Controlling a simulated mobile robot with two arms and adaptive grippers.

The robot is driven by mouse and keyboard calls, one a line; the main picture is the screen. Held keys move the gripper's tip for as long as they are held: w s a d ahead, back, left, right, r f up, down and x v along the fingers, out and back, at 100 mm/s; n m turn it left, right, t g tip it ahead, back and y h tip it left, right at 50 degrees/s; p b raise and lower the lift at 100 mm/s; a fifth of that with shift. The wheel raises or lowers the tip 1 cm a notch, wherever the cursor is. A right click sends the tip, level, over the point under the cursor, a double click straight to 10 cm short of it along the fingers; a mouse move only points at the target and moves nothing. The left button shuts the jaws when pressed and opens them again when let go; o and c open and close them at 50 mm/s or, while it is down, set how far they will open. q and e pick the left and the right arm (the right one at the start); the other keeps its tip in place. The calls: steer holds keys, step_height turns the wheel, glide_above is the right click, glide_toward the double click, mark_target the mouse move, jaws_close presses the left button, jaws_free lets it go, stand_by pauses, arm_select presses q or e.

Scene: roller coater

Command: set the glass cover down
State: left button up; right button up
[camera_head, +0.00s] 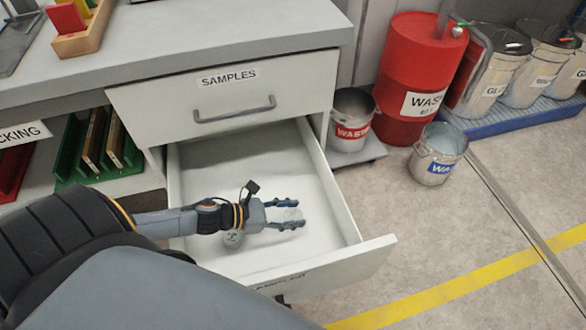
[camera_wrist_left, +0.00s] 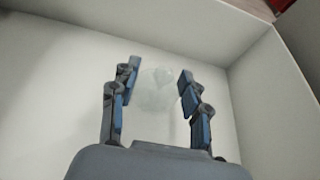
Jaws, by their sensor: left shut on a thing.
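The glass cover (camera_head: 291,214) is a small, clear, faint disc between the fingers of my left gripper (camera_head: 299,213). In the left wrist view, the glass cover (camera_wrist_left: 157,92) shows as a pale round shape between the fingertips of the left gripper (camera_wrist_left: 160,72). The left gripper is shut on it, inside the open lower drawer (camera_head: 346,200). The cover is over the white drawer floor; whether it touches the floor is unclear. My right gripper is not in view.
The drawer's side walls and front panel surround the gripper. The closed SAMPLES drawer (camera_head: 284,91) is above, under the grey worktop (camera_head: 190,49). Free drawer floor lies around the gripper. A red drum (camera_head: 413,65) and metal buckets (camera_head: 438,155) stand outside on the right.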

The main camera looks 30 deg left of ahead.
arm_select(q)
steer(key=shift+w+d+f, duration=0.1)
steer(key=shift+w+f, duration=0.1)
steer(key=shift+f+b, duration=0.65)
steer(key=shift+f, duration=0.95)
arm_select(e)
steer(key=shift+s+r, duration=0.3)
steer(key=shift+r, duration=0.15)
arm_select(q)
steer(key=shift+f, duration=0.1)
steer(key=o, duration=1.1)
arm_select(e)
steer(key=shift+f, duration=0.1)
